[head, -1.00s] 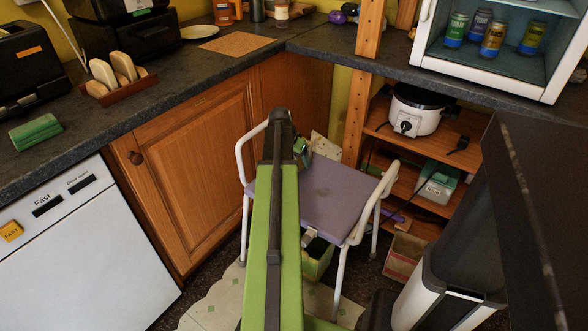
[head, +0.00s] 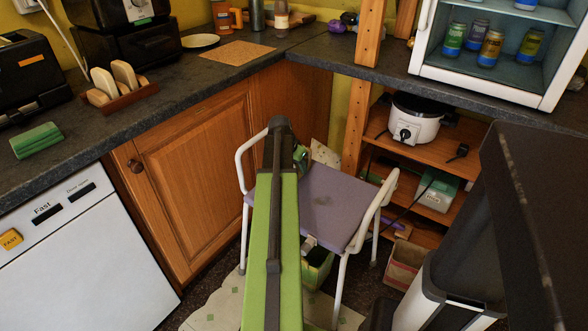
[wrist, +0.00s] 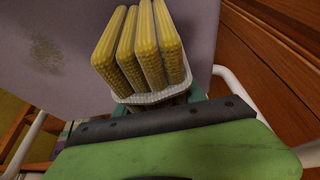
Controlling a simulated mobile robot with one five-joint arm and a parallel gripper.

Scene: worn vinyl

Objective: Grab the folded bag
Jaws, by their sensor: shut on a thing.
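My gripper (wrist: 155,100) shows in the wrist view, behind the dark strip and green body of my arm. In the head view, my green arm hides the bag and most of the gripper.
A white-framed chair with a purple seat (head: 335,205) stands beneath the arm's end. Wooden cabinets (head: 195,165) are on the left, and shelves with a white cooker (head: 413,120) on the right. A green folded item (head: 36,140) lies on the dark counter (head: 160,105).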

